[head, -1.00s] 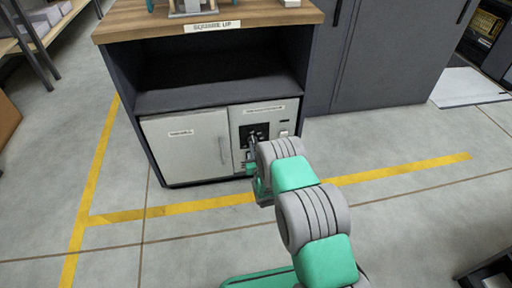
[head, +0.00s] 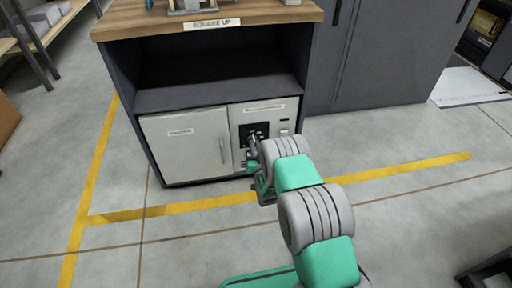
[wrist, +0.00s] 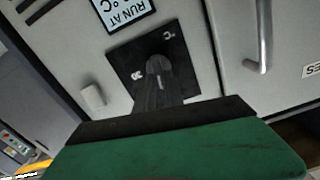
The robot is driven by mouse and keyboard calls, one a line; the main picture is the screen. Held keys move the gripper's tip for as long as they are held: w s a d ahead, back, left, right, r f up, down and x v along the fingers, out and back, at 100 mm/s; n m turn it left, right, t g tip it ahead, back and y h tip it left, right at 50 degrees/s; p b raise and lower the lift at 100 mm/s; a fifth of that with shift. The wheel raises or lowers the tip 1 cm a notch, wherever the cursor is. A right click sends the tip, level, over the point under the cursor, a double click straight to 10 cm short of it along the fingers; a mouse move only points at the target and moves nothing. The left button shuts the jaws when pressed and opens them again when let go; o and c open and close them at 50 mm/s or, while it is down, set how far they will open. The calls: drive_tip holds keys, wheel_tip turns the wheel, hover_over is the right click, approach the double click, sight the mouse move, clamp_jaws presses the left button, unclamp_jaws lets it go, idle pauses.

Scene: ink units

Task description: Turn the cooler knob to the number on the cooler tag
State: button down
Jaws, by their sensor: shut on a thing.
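The cooler (head: 185,148) is a pale unit in the lower part of the cabinet, with a door and a control panel on its right. The dark cooler knob (wrist: 155,68) sits on a black square dial plate (wrist: 188,48) with pale marks; only some show, and I cannot read them surely. The cooler tag (wrist: 122,10) reads "RUN AT" and "°C", upside down; its number is cut off by the frame edge. My gripper (wrist: 160,98) is shut on the knob. In the head view it reaches the dial plate (head: 262,129), and the arm partly hides the panel.
The cooler door handle (wrist: 262,40) is close to the right of the dial in the wrist view. A small pale button-like block (wrist: 92,97) is on the other side. The cabinet's open shelf (head: 215,92) is above. The floor in front is clear, with yellow lines.

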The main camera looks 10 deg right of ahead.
drive_tip(key=m, duration=0.4)
drive_tip(key=m+b, duration=0.1)
drive_tip(key=m, duration=0.1)
drive_tip(key=shift+w+d+m, duration=0.1)
drive_tip(key=shift+d+m, duration=0.2)
drive_tip(key=shift+m, duration=0.1)
idle(0.3)
drive_tip(key=c, duration=1.4)
unclamp_jaws()
drive_tip(key=shift+f, duration=0.1)
drive_tip(key=shift+c, duration=0.2)
drive_tip(key=s+p, duration=0.1)
drive_tip(key=s, duration=0.7)
drive_tip(key=shift+p, duration=0.35)
